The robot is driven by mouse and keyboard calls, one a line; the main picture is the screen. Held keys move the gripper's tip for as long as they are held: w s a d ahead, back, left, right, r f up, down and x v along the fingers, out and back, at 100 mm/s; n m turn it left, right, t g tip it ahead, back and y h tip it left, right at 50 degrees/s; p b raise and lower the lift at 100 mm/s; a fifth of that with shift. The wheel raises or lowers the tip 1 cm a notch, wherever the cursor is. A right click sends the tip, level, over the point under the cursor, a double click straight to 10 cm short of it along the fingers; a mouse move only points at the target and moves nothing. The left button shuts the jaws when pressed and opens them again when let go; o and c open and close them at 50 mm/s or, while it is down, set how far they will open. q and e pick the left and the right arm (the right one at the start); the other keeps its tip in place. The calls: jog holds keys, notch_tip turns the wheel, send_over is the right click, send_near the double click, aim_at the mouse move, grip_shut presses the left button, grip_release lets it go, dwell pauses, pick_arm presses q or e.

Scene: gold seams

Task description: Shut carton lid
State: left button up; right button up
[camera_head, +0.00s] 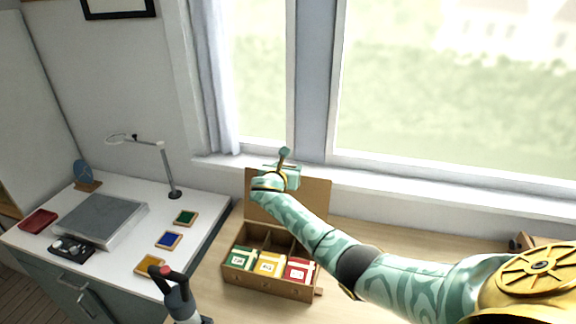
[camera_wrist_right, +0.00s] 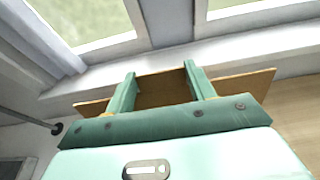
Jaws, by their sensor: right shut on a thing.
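The wooden carton (camera_head: 268,287) stands on the light wood table with its front facing me. Its lid (camera_head: 312,200) stands raised, roughly upright, along the carton's back edge. The carton has compartments; green, yellow and red packets stand in the front ones, and the back ones look empty where they show. My right gripper (camera_head: 282,170) is at the top of the lid, shut on it. In the right wrist view the lid (camera_wrist_right: 162,90) shows between and beyond the two teal fingers. My right forearm hides part of the lid and the carton's back right. My left gripper is not in view.
A dark bottle-like thing with a red top (camera_head: 176,292) stands left of the carton at the front. The white desk (camera_head: 110,245) at left holds a lamp (camera_head: 168,165), a grey slab and small coloured trays. The window sill (camera_head: 400,180) runs behind the lid.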

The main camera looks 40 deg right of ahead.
jog(key=s+a+t+h, duration=0.2)
jog(key=s+a+h, duration=0.1)
jog(key=s+a, duration=0.4)
jog(key=shift+a+f+t+h+b, duration=0.3)
jog(key=shift+a+f+t+b, duration=0.1)
jog(key=shift+a, duration=0.45)
jog(key=o, duration=1.3)
jog(key=shift+o, duration=0.5)
jog(key=shift+w, duration=0.1)
jog(key=v, duration=1.6)
jog(key=shift+a+r, duration=0.1)
jog(key=shift+r, duration=0.05)
